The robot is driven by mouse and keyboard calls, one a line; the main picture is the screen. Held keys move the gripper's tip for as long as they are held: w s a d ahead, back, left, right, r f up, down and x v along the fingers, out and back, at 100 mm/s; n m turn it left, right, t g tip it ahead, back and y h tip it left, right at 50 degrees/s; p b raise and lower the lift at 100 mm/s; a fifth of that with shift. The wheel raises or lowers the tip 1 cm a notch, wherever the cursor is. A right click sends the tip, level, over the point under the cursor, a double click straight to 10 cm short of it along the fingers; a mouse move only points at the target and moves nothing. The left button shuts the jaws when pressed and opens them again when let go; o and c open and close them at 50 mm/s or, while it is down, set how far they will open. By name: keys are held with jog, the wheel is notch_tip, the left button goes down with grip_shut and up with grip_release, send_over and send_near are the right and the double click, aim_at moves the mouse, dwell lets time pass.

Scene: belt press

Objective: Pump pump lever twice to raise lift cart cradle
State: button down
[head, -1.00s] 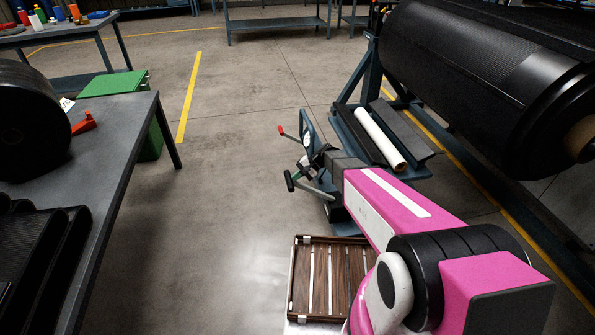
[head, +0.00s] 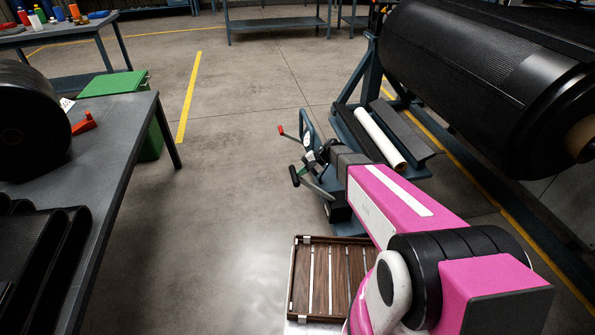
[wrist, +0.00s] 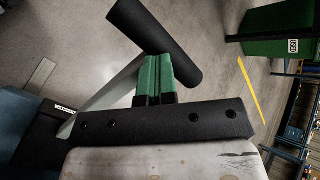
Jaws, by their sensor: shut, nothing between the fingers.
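The pump lever (head: 318,187) is a grey bar with a black cylindrical grip (head: 294,176), sticking out left from the blue lift cart (head: 304,124) in the head view. In the wrist view, the lever's grip (wrist: 148,38) lies just beyond the green fingertips of my gripper (wrist: 153,66), and its bar (wrist: 112,98) runs down to the left. My fingers are shut with nothing between them. They overlap the grip in the picture; I cannot tell whether they touch it. The cart's cradle is not clearly distinguishable, partly hidden by my arm.
A white roll (head: 380,136) lies on a low blue base beside the cart. A big black roll (head: 470,85) stands at right. A grey table (head: 125,130) is at left. The floor between is clear.

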jog(key=shift+v, duration=1.6)
jog(key=v, duration=0.5)
dwell(0.4)
jog(key=s+d+r+n+t+h, duration=0.1)
jog(key=s+d+r+h, duration=0.2)
jog(key=s+d, duration=0.6)
jog(key=s+d+r+n+t+h, duration=0.1)
jog(key=s+d+r+t+h, duration=0.1)
jog(key=s+d+h, duration=0.5)
jog(key=s+d+r, duration=0.1)
jog(key=s+d, duration=0.1)
jog(key=s, duration=0.1)
jog(key=shift+r+n, duration=0.15)
jog(key=shift+n, duration=0.25)
